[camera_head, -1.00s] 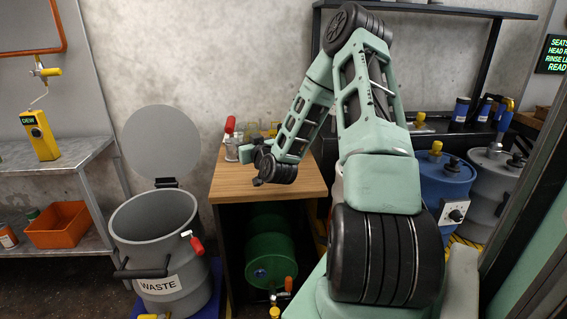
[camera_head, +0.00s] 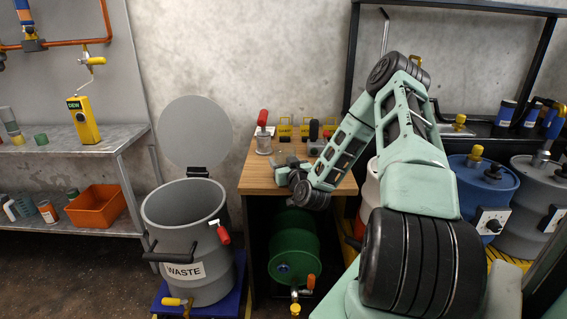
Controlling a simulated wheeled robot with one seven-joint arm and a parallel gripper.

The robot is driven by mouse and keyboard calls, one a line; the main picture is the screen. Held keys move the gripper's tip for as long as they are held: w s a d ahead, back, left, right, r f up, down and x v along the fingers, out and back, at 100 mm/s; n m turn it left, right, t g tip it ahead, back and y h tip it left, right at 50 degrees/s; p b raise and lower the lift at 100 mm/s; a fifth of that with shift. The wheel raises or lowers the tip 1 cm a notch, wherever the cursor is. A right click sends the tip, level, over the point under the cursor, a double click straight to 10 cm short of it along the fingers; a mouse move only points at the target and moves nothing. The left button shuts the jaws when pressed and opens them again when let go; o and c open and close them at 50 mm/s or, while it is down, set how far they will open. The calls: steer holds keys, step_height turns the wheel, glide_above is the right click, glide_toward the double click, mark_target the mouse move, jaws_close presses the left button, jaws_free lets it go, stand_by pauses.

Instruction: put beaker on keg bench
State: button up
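The keg bench (camera_head: 257,181) is the wooden-topped bench in the middle, with a green keg (camera_head: 295,244) lying under it. My gripper (camera_head: 285,172) is low over the bench top, near its left front part. My own wrist partly hides its fingers, and I cannot tell whether they are open or hold anything. I cannot surely pick out the beaker. A clear cup-like vessel (camera_head: 9,119) stands on the upper left shelf and may be it, but it is small and cut by the frame edge.
A red-handled jar (camera_head: 264,142) and several small yellow and black items (camera_head: 305,131) stand at the bench's back. A grey waste drum (camera_head: 188,240) with raised lid (camera_head: 194,131) is left. A metal shelf (camera_head: 75,142) holds a yellow device (camera_head: 84,120) and orange bin (camera_head: 97,206).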

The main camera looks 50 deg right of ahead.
steer(key=o, duration=0.5)
steer(key=shift+f, duration=0.15)
steer(key=o, duration=0.4)
steer(key=shift+o, duration=0.2)
